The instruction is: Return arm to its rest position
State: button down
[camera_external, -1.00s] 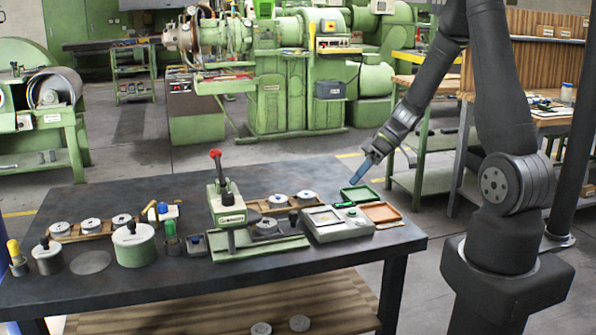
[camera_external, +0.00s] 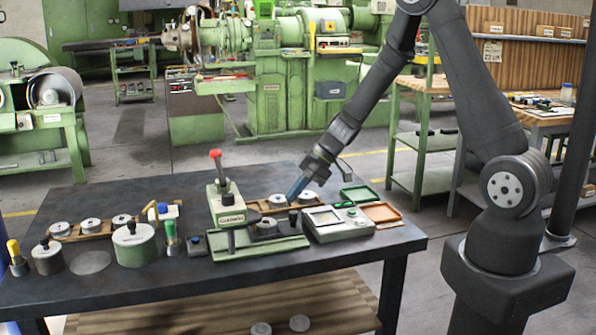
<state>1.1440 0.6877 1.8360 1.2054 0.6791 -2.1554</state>
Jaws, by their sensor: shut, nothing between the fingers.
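My gripper (camera_external: 296,189) is at the end of my dark arm, pointing down and to the left. Its slim blue fingers look shut, with nothing seen between them. In the picture it overlaps the wooden holder (camera_external: 255,206) with pale round discs, behind the green-framed press. I cannot tell its exact height or whether it touches anything. My arm reaches from its base at the right, over the table's right side.
On the dark table (camera_external: 330,262) stand a green hand press with a red knob (camera_external: 216,155), a grey scale-like device (camera_external: 335,228), a green tray (camera_external: 360,194), an orange tray (camera_external: 382,212), a green canister (camera_external: 134,246) and another disc holder (camera_external: 72,238). The front right is clear.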

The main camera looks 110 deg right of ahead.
aim_at(296, 212)
jog(key=shift+s+f, duration=0.15)
jog(key=shift+f, duration=1.45)
jog(key=c, duration=0.9)
grip_release()
jog(key=shift+a, duration=0.1)
jog(key=shift+c, duration=0.2)
jog(key=o, duration=0.4)
jog(key=shift+w+r, duration=0.15)
jog(key=shift+w, duration=0.15)
jog(key=o, duration=0.5)
jog(key=w+r, duration=0.1)
jog(key=w+r+y, duration=0.1)
jog(key=shift+w+a+n+g, duration=0.3)
jog(key=shift+w+a+n, duration=0.05)
jog(key=shift+n, duration=0.05)
jog(key=shift+o, duration=0.2)
jog(key=w+d+r+g+h, duration=0.1)
jog(key=w+r+g, duration=0.25)
jog(key=r, duration=0.25)
jog(key=w+r+g, duration=0.2)
jog(key=r+g, duration=0.2)
jog(key=r, duration=0.2)
jog(key=shift+m, duration=0.4)
jog(key=f, duration=1)
jog(key=shift+s+d, duration=0.15)
jog(key=shift+s, duration=0.05)
